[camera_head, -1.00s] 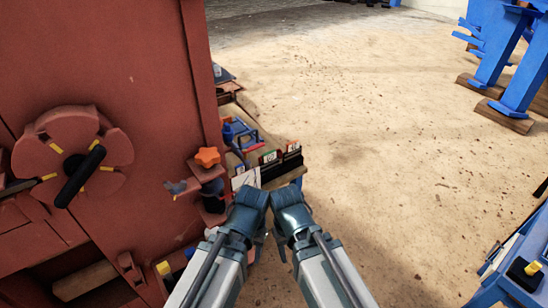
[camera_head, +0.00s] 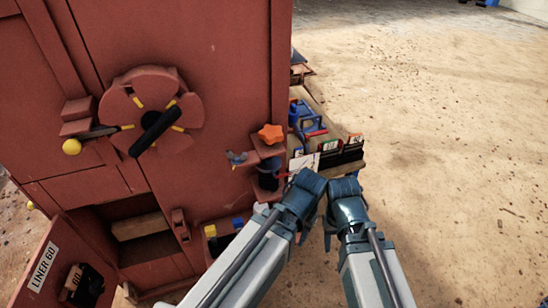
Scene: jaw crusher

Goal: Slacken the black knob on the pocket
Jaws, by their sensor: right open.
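My left gripper (camera_head: 308,186) and right gripper (camera_head: 346,190) are side by side at lower centre, in front of the bench and well to the right of the panel. The right gripper is open and appears empty. The left gripper's fingers are too hidden to tell their state.
The red crusher body fills the left, with a round wheel (camera_head: 150,112) crossed by a black bar and a yellow-ended lever (camera_head: 72,146). An orange star knob (camera_head: 271,134) sits on its right edge. A low bench (camera_head: 350,172) holds blue tools. Sandy floor at right is clear.

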